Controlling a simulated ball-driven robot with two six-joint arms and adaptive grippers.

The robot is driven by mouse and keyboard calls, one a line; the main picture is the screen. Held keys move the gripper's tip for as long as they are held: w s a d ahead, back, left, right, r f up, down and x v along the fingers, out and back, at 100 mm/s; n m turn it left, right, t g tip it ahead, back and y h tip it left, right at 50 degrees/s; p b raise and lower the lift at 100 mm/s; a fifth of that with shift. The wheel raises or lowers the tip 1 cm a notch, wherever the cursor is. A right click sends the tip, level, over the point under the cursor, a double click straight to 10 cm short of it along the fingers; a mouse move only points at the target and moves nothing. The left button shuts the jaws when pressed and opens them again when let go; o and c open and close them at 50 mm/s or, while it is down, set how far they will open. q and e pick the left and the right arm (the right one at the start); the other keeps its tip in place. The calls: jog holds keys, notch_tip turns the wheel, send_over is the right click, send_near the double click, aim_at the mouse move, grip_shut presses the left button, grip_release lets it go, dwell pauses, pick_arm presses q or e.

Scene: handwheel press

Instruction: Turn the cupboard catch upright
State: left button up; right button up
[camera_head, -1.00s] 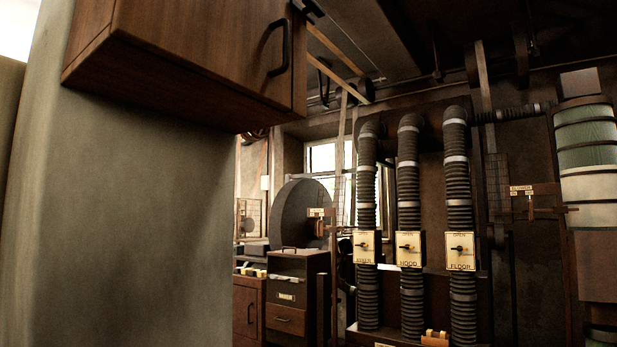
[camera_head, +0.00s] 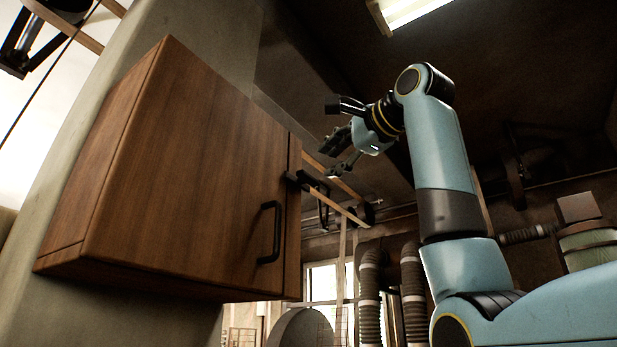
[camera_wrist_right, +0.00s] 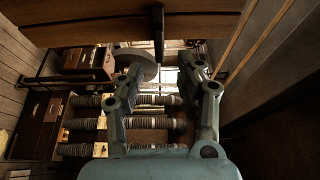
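The wooden cupboard (camera_head: 175,170) hangs on the wall at the left of the head view. Its dark catch (camera_head: 296,182) sits at the right edge of the door and looks to lie roughly level, across the edge strip. My right gripper (camera_head: 331,159) is above and to the right of the catch, apart from it, with its fingers spread and empty. In the right wrist view, the open fingers (camera_wrist_right: 160,80) have a gap between them, and a dark bar that looks like the catch (camera_wrist_right: 158,32) lies beyond them at the top. My left gripper is out of view.
A black door handle (camera_head: 269,232) stands out below and left of the catch. Ribbed pipes (camera_head: 369,290) and a round grey wheel (camera_head: 300,328) are farther back. A wooden beam (camera_head: 340,204) runs behind the catch. The space around my right gripper looks free.

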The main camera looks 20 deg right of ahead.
aim_at(311, 176)
jog(key=p+x, duration=0.3)
jog(key=x, duration=0.5)
jog(key=shift+w+p, duration=0.1)
jog(key=shift+p, duration=0.25)
jog(key=shift+w+a+f, duration=0.1)
jog(key=shift+w+a, duration=0.05)
jog(key=shift+w, duration=0.5)
grip_shut()
